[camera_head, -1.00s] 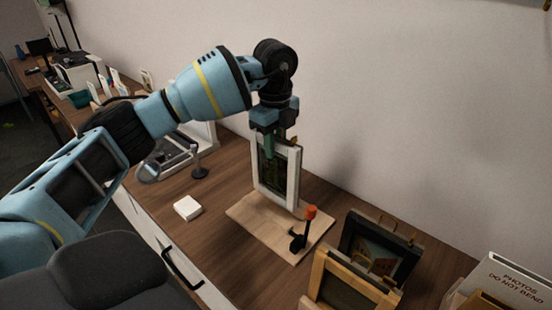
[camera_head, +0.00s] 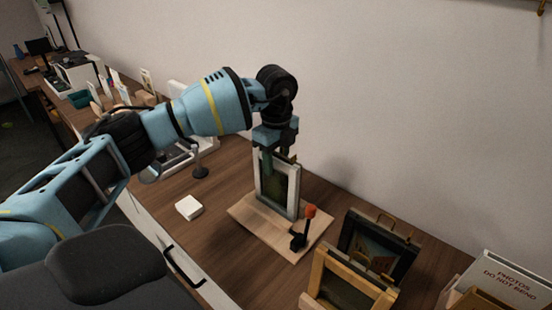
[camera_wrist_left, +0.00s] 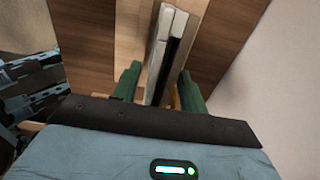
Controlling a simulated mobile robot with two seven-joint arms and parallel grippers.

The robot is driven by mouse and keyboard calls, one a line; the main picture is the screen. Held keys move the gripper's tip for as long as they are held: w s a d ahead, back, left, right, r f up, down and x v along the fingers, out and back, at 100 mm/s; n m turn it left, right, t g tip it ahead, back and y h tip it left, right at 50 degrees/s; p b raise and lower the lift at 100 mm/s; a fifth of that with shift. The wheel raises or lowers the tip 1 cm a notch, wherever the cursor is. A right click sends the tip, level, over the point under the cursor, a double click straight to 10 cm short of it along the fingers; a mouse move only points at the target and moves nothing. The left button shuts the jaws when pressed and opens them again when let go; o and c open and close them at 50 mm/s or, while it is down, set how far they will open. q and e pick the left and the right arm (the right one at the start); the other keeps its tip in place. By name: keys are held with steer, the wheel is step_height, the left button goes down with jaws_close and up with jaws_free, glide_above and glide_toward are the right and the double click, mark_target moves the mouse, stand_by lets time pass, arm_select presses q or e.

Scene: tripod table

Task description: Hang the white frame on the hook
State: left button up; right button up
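The white frame (camera_head: 291,189), with a dark picture, stands close to upright over the wooden board (camera_head: 245,211) in the head view. Its lower edge looks at or just above the board; I cannot tell if it touches. My left gripper (camera_head: 272,160) points down over its top, one green finger on each side. In the left wrist view, the frame's edge (camera_wrist_left: 155,75) runs between the two fingers (camera_wrist_left: 160,85) and fills most of the gap. A brass-coloured piece at the top right wall edge may be the hook (camera_head: 541,8). My right gripper is not visible.
A dark frame (camera_head: 402,252) and a gold frame (camera_head: 318,277) stand to the right. A small white block (camera_head: 188,207) lies left of the board. The wall rises behind.

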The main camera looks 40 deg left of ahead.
arm_select(q)
steer(key=shift+f+b, duration=0.3)
steer(key=shift+r, duration=0.2)
step_height(320, 180, up, 8)
steer(key=shift+w+f, duration=0.1)
steer(key=shift+f, duration=0.1)
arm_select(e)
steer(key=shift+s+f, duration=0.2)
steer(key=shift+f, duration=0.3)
